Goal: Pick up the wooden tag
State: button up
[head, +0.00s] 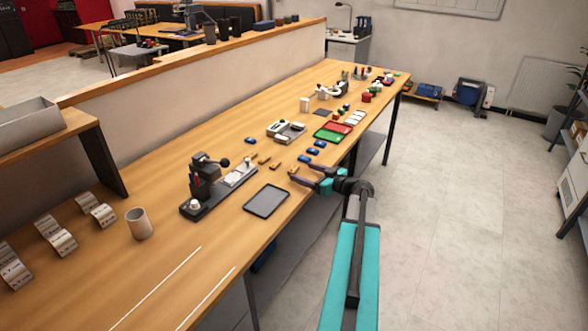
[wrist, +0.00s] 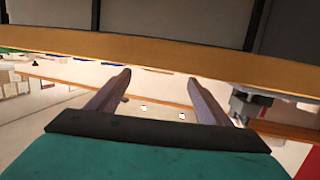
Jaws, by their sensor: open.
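Several small wooden pieces lie in a loose row on the long workbench in the head view; one light wooden tag (head: 293,169) is nearest my gripper, with others (head: 275,165) to its left. I cannot tell which piece is the task's tag. My gripper (head: 304,177) reaches over the bench's right edge, beside the nearest piece, its fingers pointing left. In the wrist view my gripper (wrist: 160,80) is open, with nothing held between its fingers. No wooden tag can be made out clearly in the wrist view.
Blue pieces (head: 313,152) lie just beyond my gripper. A dark grey tray (head: 266,201) lies nearer on the bench. A black press-like device (head: 205,190) stands left of it. Red and green trays (head: 329,135) lie farther back.

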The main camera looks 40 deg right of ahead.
aim_at(294, 168)
jog(key=w+p, duration=0.1)
jog(key=w, duration=0.1)
jog(key=shift+w+d+f, duration=0.1)
jog(key=shift+w, duration=0.3)
jog(key=shift+w+f+p, duration=0.25)
jog(key=shift+w+p, duration=0.2)
jog(key=shift+w, duration=0.2)
jog(key=c, duration=1.1)
